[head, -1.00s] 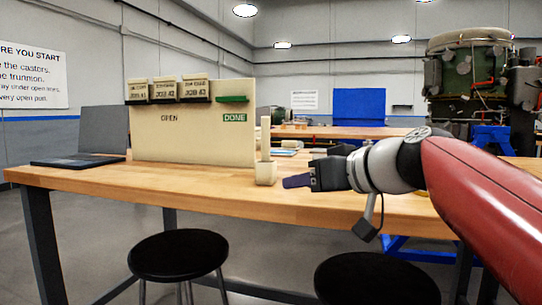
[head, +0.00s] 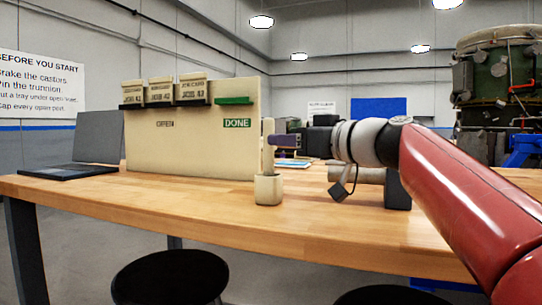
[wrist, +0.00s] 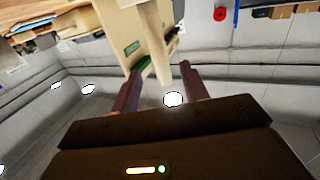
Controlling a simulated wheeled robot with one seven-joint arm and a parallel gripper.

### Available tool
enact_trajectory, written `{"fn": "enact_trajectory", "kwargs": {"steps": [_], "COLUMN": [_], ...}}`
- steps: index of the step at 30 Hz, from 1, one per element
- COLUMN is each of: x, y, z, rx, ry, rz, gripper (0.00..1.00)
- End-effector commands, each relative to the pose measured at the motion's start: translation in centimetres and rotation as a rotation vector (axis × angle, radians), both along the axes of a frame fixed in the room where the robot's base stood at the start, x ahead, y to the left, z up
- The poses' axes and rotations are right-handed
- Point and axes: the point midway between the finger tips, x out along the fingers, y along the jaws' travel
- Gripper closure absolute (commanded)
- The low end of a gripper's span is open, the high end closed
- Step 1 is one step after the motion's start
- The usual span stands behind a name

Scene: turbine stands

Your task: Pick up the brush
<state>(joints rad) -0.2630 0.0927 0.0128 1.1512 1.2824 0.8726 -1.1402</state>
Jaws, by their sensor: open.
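A pale upright brush (head: 267,150) stands in a small cream cup (head: 268,190) on the wooden table. My gripper (head: 277,141) is at the height of the brush's upper part, coming from the right, with its purple finger close beside it. In the wrist view, my gripper (wrist: 160,68) is open, its two fingers apart. The pale shaft of the brush (wrist: 155,42) reaches into the space between the fingertips. I cannot tell whether either finger touches it. The cup is not clear in the wrist view.
A cream board (head: 190,150) with card holders and a green DONE ledge (head: 234,101) stands behind the cup. A laptop (head: 98,140) is at the left. A pale cylinder (head: 362,175) and dark block (head: 397,190) lie under my arm. The table front (head: 200,205) is clear.

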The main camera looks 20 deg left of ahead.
Motion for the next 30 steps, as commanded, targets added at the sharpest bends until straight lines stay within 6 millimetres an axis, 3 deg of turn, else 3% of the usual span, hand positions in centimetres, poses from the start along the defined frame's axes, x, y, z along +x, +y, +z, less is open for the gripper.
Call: {"fn": "enact_trajectory", "kwargs": {"steps": [13,21,30], "x": [2.5,2.7,2.7], "y": [5.0,5.3,5.3], "z": [0.1,-0.1,-0.1], "rx": [-0.001,0.0,0.0], "ry": [0.003,0.001,0.001], "rz": [0.002,-0.001,-0.001], "gripper": [0.55,0.57,0.96]}}
